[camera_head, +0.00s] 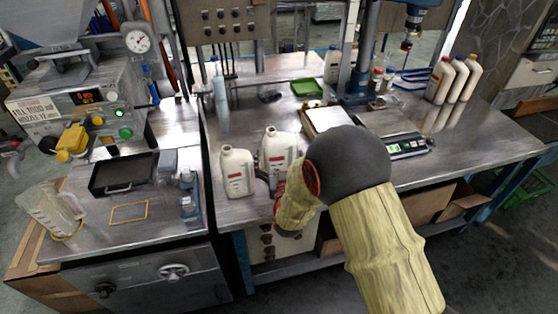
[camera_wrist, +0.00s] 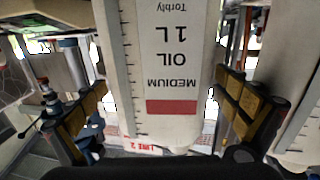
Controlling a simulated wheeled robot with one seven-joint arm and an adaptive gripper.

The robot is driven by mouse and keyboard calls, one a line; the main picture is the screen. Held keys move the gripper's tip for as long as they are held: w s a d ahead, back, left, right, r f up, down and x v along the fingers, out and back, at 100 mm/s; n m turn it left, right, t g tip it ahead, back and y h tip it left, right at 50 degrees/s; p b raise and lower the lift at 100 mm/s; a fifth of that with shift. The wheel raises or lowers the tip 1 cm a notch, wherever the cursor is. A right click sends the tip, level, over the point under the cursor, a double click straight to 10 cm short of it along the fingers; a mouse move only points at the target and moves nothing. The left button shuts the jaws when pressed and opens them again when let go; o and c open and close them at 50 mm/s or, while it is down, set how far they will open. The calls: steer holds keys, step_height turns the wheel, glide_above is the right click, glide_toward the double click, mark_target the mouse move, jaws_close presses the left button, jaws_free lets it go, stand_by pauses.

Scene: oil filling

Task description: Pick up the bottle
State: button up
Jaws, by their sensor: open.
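Two white oil bottles stand upright on the metal bench: the left bottle (camera_head: 237,172) and the right bottle (camera_head: 278,150), just beside my gripper (camera_head: 270,180). In the wrist view, a white bottle (camera_wrist: 168,60) with an upside-down "MEDIUM OIL 1L" label and a red band stands between the two fingers of my gripper (camera_wrist: 165,95). It appears to be the right bottle. The fingers are open, one on each side. A slim gap shows at the left finger; contact at the right is unclear. Another pale bottle (camera_wrist: 300,130) shows at the right edge. My arm hides part of the bench.
Several white bottles (camera_head: 455,80) stand at the back right. A digital scale (camera_head: 405,146) sits right of my arm. A green tray (camera_head: 306,87) lies behind. Bare bench lies at the right.

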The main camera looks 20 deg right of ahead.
steer(key=shift+c, duration=0.5)
steer(key=c, duration=1)
steer(key=shift+c, duration=0.2)
steer(key=shift+r, duration=0.1)
